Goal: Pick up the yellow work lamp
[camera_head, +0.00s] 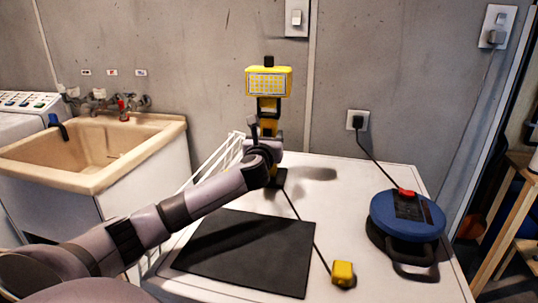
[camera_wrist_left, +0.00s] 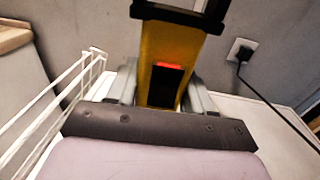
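The yellow work lamp (camera_head: 268,82) stands upright near the back of the white table, its lit panel facing me. Its dark foot (camera_head: 278,178) shows at the tabletop. My left gripper (camera_head: 266,150) reaches its post from the front left. In the left wrist view, the yellow post (camera_wrist_left: 160,50) with its red and black switch lies between the two grey fingers of the left gripper (camera_wrist_left: 160,90). The fingers sit against both sides with no clear gap. The finger tips are partly hidden behind the post. My right gripper is not in view.
A black mat (camera_head: 250,255), a yellow block (camera_head: 343,271) on a cable and a blue cable reel (camera_head: 407,213) lie on the white table (camera_head: 350,190). A white wire rack (camera_head: 215,160) stands left, beside a beige sink (camera_head: 150,125). The wall is close behind the lamp.

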